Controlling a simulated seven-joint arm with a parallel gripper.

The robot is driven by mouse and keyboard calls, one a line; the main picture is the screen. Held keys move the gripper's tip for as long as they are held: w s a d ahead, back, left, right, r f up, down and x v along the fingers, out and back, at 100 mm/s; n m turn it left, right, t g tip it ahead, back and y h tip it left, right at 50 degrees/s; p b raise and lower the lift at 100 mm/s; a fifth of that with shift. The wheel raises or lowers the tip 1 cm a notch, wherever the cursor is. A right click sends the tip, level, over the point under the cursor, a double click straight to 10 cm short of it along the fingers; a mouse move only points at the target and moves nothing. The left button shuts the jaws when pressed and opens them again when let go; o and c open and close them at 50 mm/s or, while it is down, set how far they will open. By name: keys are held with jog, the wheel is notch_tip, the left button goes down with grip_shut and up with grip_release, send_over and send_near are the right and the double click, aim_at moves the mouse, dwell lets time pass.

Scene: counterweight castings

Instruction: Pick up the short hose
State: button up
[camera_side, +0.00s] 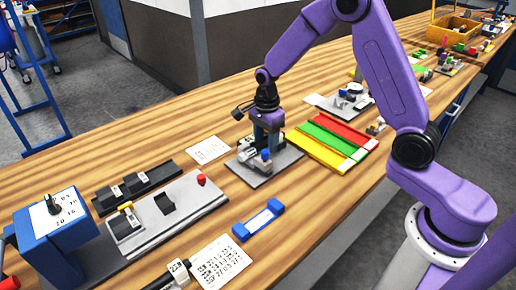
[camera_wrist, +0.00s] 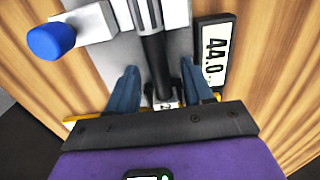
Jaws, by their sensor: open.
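A black tube that looks like the short hose (camera_wrist: 158,62) lies along a grey metal fixture (camera_wrist: 182,70) in the wrist view. A small white printed tag (camera_wrist: 165,105) sits at its near end. My gripper (camera_wrist: 160,85) is open, with one blue-grey finger on each side of the tube and gaps visible on both sides. How far down the fingers reach is hard to tell. In the side view my gripper (camera_side: 266,145) points down over the grey plate (camera_side: 255,176) of the fixture; there the fingers and fixture hide the tube.
A blue knob (camera_wrist: 50,42) and a "44.0" label (camera_wrist: 215,52) flank the tube. Red, green and yellow trays (camera_side: 330,142) lie just right of the fixture. A blue-ended block (camera_side: 258,219) and a black bar with a tag (camera_side: 178,273) lie nearer the front edge.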

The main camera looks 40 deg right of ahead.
grip_shut()
jog(key=shift+r, duration=0.2)
